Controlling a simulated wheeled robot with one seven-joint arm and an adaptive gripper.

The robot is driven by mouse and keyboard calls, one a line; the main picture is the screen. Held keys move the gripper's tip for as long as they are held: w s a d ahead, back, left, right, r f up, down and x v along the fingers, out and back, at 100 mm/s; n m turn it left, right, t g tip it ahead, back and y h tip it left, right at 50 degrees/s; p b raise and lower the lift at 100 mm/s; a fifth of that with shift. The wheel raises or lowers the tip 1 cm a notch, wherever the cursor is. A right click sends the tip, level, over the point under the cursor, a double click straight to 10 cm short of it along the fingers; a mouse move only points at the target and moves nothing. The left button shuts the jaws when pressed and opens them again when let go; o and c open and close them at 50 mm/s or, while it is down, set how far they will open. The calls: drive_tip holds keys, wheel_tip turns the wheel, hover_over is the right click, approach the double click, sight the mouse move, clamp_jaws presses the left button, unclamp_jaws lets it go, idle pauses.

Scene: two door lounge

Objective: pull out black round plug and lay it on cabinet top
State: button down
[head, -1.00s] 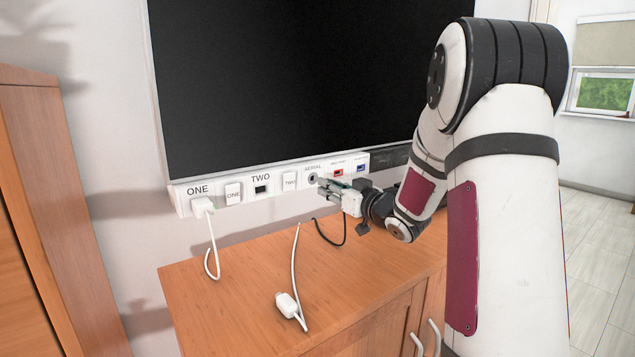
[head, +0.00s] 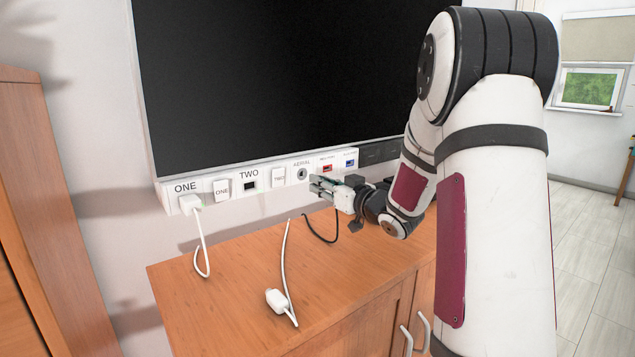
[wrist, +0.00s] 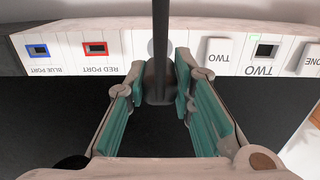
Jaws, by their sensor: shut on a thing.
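The black round plug (wrist: 158,88) is between the finger pads of my gripper (wrist: 158,100) in the wrist view. Its black cable runs across the socket strip in that view. In the head view my gripper (head: 316,185) is in front of the aerial socket (head: 301,174), whose round dark opening shows. The plug appears apart from the socket, and its body is mostly hidden by the fingers in the head view. The black cable (head: 321,241) hangs in a loop near the cabinet's back edge. The wooden cabinet top (head: 225,290) lies below.
A white plug (head: 276,300) with a white cable lies on the cabinet top. Another white plug (head: 190,203) sits in socket ONE. Red (head: 327,168) and blue (head: 349,163) ports lie right of the aerial socket. A dark screen (head: 270,80) rises above. The cabinet's front-left top is bare.

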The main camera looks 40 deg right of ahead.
sight(378, 251)
drive_tip(key=shift+s+d+f, duration=0.15)
drive_tip(key=shift+s+d, duration=0.1)
drive_tip(key=shift+d, duration=0.05)
drive_tip(key=s+d+f+g+p, duration=0.1)
drive_tip(key=s+d+f+p, duration=0.1)
drive_tip(key=s, duration=0.2)
drive_tip(key=s+d+f+g+p, duration=0.1)
drive_tip(key=s+d+f+g, duration=0.1)
drive_tip(key=s, duration=0.1)
drive_tip(key=s+d+f+g+p, duration=0.2)
drive_tip(key=s+d, duration=0.1)
drive_tip(key=s, duration=0.1)
drive_tip(key=shift+s+f+p, duration=0.25)
drive_tip(key=shift+s+p, duration=0.05)
drive_tip(key=shift+s+d+f, duration=0.15)
drive_tip(key=shift+s+f, duration=0.05)
drive_tip(key=shift+f, duration=0.15)
wheel_tip(378, 251, down, 5)
drive_tip(key=b, duration=0.6)
drive_tip(key=shift+f+b, duration=0.1)
drive_tip(key=shift+b, duration=0.2)
drive_tip(key=c, duration=1.3)
unclamp_jaws()
drive_tip(key=shift+p+v, duration=1.6)
drive_tip(key=shift+v, duration=0.5)
drive_tip(key=shift+s, duration=0.25)
